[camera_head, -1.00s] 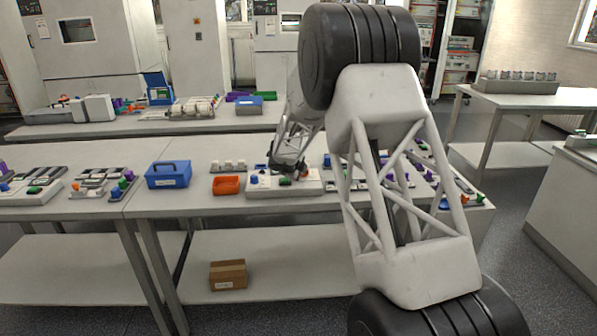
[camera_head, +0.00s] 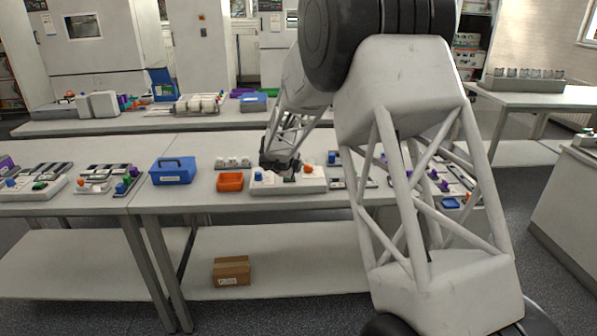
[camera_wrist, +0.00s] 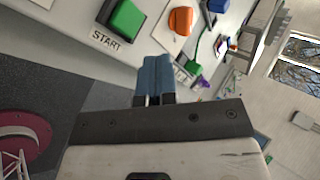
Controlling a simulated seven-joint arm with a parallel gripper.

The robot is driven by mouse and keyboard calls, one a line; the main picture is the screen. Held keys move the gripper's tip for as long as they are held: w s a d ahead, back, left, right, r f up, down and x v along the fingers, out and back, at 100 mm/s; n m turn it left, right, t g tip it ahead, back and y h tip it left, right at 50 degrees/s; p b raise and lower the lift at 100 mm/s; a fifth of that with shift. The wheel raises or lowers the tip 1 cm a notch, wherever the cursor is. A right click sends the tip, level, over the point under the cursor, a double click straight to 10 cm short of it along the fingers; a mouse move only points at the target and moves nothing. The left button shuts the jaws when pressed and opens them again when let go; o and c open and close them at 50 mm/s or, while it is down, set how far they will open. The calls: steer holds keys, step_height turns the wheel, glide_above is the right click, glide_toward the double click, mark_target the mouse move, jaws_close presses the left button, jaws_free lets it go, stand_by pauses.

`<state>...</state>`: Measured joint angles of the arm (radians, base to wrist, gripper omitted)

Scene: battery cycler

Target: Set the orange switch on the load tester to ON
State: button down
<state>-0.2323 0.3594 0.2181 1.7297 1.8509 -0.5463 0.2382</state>
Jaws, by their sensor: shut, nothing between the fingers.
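The load tester (camera_head: 290,187) is a white box on the middle table, just right of the orange bin. Its orange switch (camera_head: 308,169) shows to the right of my gripper (camera_head: 293,170). In the wrist view the orange switch (camera_wrist: 180,20) is at the top, and I cannot tell its setting. A green button (camera_wrist: 127,18) marked START is left of it. My gripper's blue fingers (camera_wrist: 155,82) are shut and empty, below the green button and the orange switch in the picture. They appear apart from both.
An orange bin (camera_head: 230,182) and a blue case (camera_head: 173,171) stand to the left. A rack of white items (camera_head: 233,162) sits behind the bin. Other small devices lie to the right, partly behind my arm.

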steer(key=shift+v, duration=2.45)
steer(key=s+d+r+n+t+y, duration=0.1)
steer(key=s+r+n+t+y, duration=0.1)
steer(key=s+r+n, duration=0.3)
steer(key=s+d+r+n+t+y, duration=0.1)
steer(key=s+r+n+y, duration=0.15)
steer(key=r, duration=0.45)
steer(key=s+d+r+n+y, duration=0.1)
steer(key=s+r+n+y, duration=0.35)
steer(key=s, duration=0.75)
steer(key=s+d+f+n+g+h, duration=0.1)
steer(key=s+d+n+g, duration=0.2)
steer(key=s, duration=1)
steer(key=s+d+f+n+g+h, duration=0.2)
steer(key=s+d+n, duration=0.3)
steer(key=s, duration=0.9)
steer(key=s+d+f+n+g+h, duration=0.1)
steer(key=s+d+f+n+g, duration=0.1)
steer(key=s, duration=1.2)
steer(key=shift+d+n+g+h, duration=0.3)
steer(key=shift+d+n+g, duration=0.55)
steer(key=shift+d, duration=0.2)
